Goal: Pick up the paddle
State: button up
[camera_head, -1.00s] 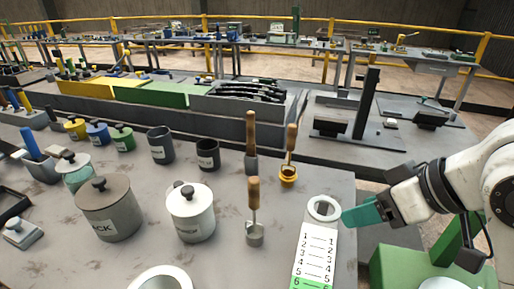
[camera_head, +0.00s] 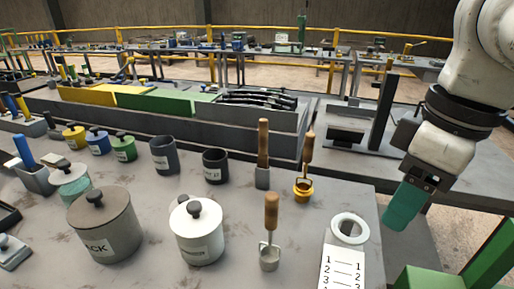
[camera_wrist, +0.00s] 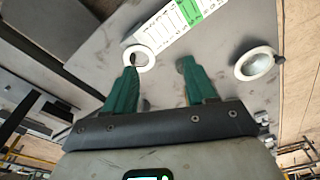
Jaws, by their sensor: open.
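Three wooden-handled tools stand upright on the grey table in the head view. One has a flat grey lower end (camera_head: 262,178) and looks most like the paddle, though I cannot be sure. One beside it has a brass-coloured ring-shaped end (camera_head: 304,188). A nearer one ends in a small metal cup (camera_head: 269,258). My gripper (camera_head: 400,215), with teal fingers, hangs to the right of all three, apart from them. In the wrist view my gripper (camera_wrist: 158,72) is open with nothing between its fingers; no wooden-handled tool shows there.
A white ring (camera_head: 365,232) and numbered card (camera_head: 343,268) lie near the table's right edge. White (camera_head: 196,235) and grey (camera_head: 105,230) lidded pots stand left of the tools; dark cups (camera_head: 215,168) stand behind. A green block (camera_head: 435,278) is at lower right.

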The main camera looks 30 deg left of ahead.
aim_at(262, 123)
jog(key=i+j, duration=0.15)
jog(key=j, duration=0.2)
jog(key=i+j, duration=0.15)
jog(key=j, duration=0.15)
jog(key=i+j, duration=0.15)
jog(key=j, duration=0.2)
jog(key=i+j, duration=0.1)
jog(key=j, duration=0.2)
jog(key=i+j, duration=0.15)
jog(key=j, duration=0.2)
